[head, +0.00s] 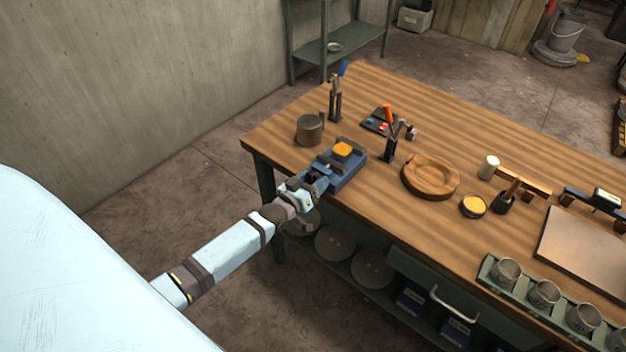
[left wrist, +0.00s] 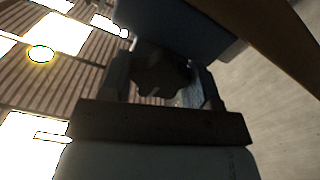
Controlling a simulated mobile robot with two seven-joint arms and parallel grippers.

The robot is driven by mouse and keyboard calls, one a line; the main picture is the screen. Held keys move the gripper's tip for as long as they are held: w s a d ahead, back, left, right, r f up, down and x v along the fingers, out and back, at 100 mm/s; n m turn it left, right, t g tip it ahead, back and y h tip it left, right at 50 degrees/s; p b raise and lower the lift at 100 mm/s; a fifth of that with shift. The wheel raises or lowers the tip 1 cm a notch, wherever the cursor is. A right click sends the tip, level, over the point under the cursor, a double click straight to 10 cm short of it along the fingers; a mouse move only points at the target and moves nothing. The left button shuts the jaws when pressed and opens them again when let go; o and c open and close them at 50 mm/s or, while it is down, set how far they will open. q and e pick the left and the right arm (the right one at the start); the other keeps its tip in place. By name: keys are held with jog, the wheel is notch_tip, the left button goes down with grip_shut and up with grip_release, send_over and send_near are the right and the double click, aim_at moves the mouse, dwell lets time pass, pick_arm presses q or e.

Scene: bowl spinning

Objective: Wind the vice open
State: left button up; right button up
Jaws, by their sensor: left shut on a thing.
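The blue vice (head: 347,176) sits at the near left edge of the wooden table, with a yellow-orange block (head: 342,149) at its jaws. My left gripper (head: 318,180) reaches in from the left and is shut at the near end of the vice, where its handle would be. In the left wrist view a dark knobbed piece (left wrist: 160,75) sits between my gripper's two fingers (left wrist: 165,85). The blue body above it looks like the vice. The handle itself is hidden in the head view. My right gripper is not in view.
On the wooden table (head: 440,125), a dark round pot (head: 309,128) stands just behind the vice. Tool holders (head: 390,145), a round wooden piece (head: 430,176) and a yellow-filled tin (head: 473,206) stand to the right. A concrete wall (head: 150,80) rises at the left.

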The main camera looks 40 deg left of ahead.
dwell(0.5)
pick_arm(q)
jog(key=o, duration=0.9)
jog(key=s, duration=0.4)
jog(key=s+b, duration=0.1)
jog(key=s, duration=0.4)
jog(key=s+a+b, duration=0.1)
jog(key=s, duration=0.3)
jog(key=shift+s, duration=0.4)
jog(key=s+d+f+m+g, duration=0.1)
jog(key=s+d+m+g, duration=0.1)
jog(key=s+d, duration=0.2)
jog(key=s+d+f+m+g+h+p, duration=0.1)
jog(key=s+d, duration=0.3)
jog(key=d, duration=0.4)
jog(key=s+d+f+m+g+p, duration=0.1)
jog(key=s+d+f+m+g, duration=0.1)
jog(key=s+d+f+g, duration=0.1)
jog(key=shift+s+d+f+m+g, duration=0.15)
jog(key=shift+s+d+g, duration=0.15)
jog(key=shift+s+d, duration=0.35)
jog(key=shift+s+d+m+g, duration=0.15)
jog(key=shift+s+d+g, duration=0.2)
jog(key=shift+d, duration=0.45)
